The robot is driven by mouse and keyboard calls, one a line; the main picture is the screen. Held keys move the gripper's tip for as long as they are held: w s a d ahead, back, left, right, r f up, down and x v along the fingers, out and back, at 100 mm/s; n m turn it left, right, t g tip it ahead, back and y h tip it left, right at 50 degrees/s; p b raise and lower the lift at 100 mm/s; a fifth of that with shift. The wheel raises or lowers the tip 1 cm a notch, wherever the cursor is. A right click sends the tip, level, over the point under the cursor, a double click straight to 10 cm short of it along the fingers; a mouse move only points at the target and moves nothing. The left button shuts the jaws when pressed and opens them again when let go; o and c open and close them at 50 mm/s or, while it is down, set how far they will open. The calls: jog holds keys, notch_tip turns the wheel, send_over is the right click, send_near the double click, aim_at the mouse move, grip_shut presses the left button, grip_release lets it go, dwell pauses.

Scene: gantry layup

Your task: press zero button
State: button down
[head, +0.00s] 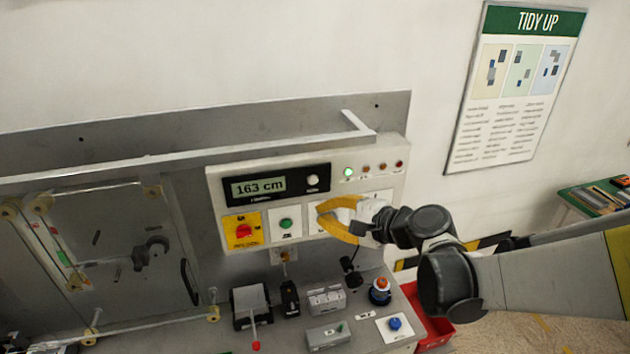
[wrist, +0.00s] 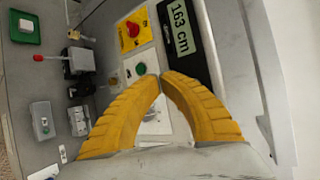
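A pale control panel (head: 213,190) on the wall carries a dark display (head: 258,187) reading 163 cm, with a small white round button (head: 312,180) at its right end. No label that I can read says zero. A green button (head: 286,223) and a red knob on a yellow plate (head: 243,231) sit below the display. My gripper (head: 320,211) is in front of the panel, right of the green button, and hides part of the lower row. In the wrist view its yellow fingers (wrist: 160,76) meet at the tips, with nothing between them. Contact with the panel cannot be told.
A row of lamps (head: 367,167) is at the panel's upper right, one lit green. The bench below holds a grey box (head: 326,298), a blue button on a white plate (head: 394,324) and an orange-topped knob (head: 381,288). A red bin (head: 437,328) stands at right.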

send_near(303, 188)
jog(key=a+f, duration=0.2)
jog(key=a, duration=0.1)
jog(key=shift+w+a+f, duration=0.1)
jog(key=shift+w+a, duration=0.1)
jog(key=shift+w, duration=0.4)
jog(key=shift+w+a, duration=0.2)
jog(key=shift+w, duration=0.45)
dwell(0.4)
jog(key=shift+w+a+b, duration=0.1)
jog(key=shift+w+b, duration=0.3)
jog(key=shift+w+a, duration=0.15)
jog(key=shift+w, duration=0.3)
dwell(0.7)
jog(key=shift+s, duration=0.1)
jog(key=shift+s+d+b, duration=0.25)
jog(key=shift+s+b, duration=0.05)
jog(key=shift+s, duration=0.45)
